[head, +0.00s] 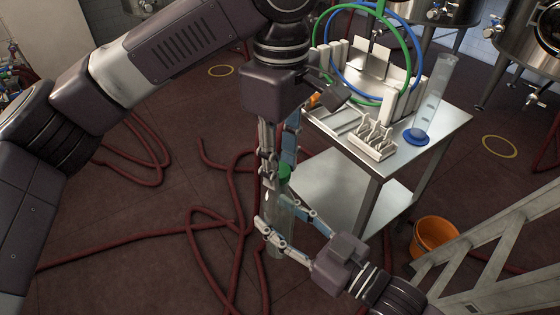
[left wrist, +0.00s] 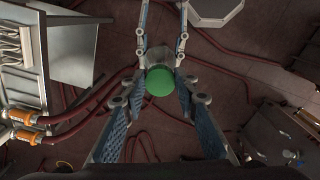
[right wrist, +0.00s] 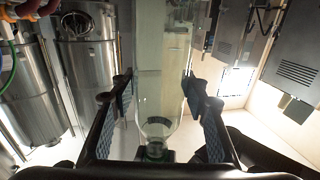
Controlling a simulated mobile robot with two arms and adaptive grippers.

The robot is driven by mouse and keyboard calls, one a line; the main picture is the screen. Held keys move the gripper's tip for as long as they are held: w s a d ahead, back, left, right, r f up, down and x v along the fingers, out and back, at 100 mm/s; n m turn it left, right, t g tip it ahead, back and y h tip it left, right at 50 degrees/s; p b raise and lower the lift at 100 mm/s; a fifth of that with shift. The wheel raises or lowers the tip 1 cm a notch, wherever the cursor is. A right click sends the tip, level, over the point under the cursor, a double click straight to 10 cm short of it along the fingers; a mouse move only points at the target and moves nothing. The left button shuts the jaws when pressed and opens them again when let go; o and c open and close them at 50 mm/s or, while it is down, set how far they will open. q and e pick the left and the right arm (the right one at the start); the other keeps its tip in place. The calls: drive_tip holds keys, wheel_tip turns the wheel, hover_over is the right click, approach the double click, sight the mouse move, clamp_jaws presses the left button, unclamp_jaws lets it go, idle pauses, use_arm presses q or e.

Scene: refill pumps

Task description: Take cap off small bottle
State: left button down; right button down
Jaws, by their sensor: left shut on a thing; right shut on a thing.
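The small bottle (head: 274,240) is clear and stands upright in the air between my grippers. Its green cap (head: 284,172) is at the top; it also shows from above as a green disc in the left wrist view (left wrist: 159,82). My left gripper (head: 277,172) points down from above, its fingers shut on the cap. My right gripper (head: 281,222) reaches in from the lower right, its fingers shut on the bottle's body. The right wrist view shows the clear bottle (right wrist: 158,125) between the right fingers. Whether the cap is still seated is hidden by the left fingers.
A steel cart (head: 440,138) to the right holds a rack of white parts (head: 373,140), a measuring cylinder (head: 432,95) with a blue base, and green and blue hoops. An orange bucket (head: 435,238) stands on the floor. Red hoses (head: 205,225) lie across it.

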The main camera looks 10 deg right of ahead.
use_arm(q)
drive_tip(key=shift+a+r, duration=0.1)
drive_tip(key=shift+r, duration=0.05)
idle(0.6)
drive_tip(key=shift+r, duration=0.95)
